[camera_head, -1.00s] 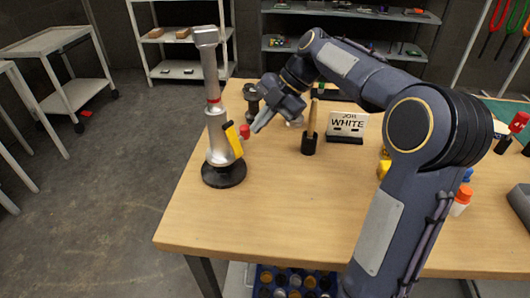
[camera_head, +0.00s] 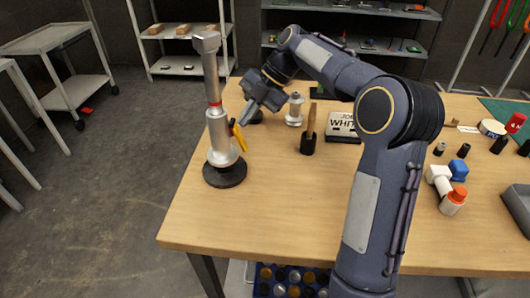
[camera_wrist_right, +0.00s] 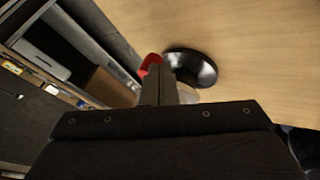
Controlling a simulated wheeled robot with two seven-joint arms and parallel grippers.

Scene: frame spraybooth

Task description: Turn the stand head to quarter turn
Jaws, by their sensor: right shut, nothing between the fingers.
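The stand is a silver post (camera_head: 218,125) with a red ring and a blocky silver top (camera_head: 206,42), upright on a round black base (camera_head: 225,174) at the table's left side. A yellow piece (camera_head: 240,136) on its right side shows narrow, almost edge-on. My right gripper (camera_head: 245,118) is shut and empty, its tips at the yellow piece's upper end; I cannot tell whether they touch. In the right wrist view the shut fingers (camera_wrist_right: 158,88) are beside a red knob (camera_wrist_right: 150,65), with a black round base (camera_wrist_right: 192,66) beyond. The knob is hidden in the head view.
A silver fitting (camera_head: 294,110), a black holder with a wooden handle (camera_head: 308,140) and a job sign (camera_head: 343,127) stand right of the stand. The front of the wooden table (camera_head: 270,215) is clear.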

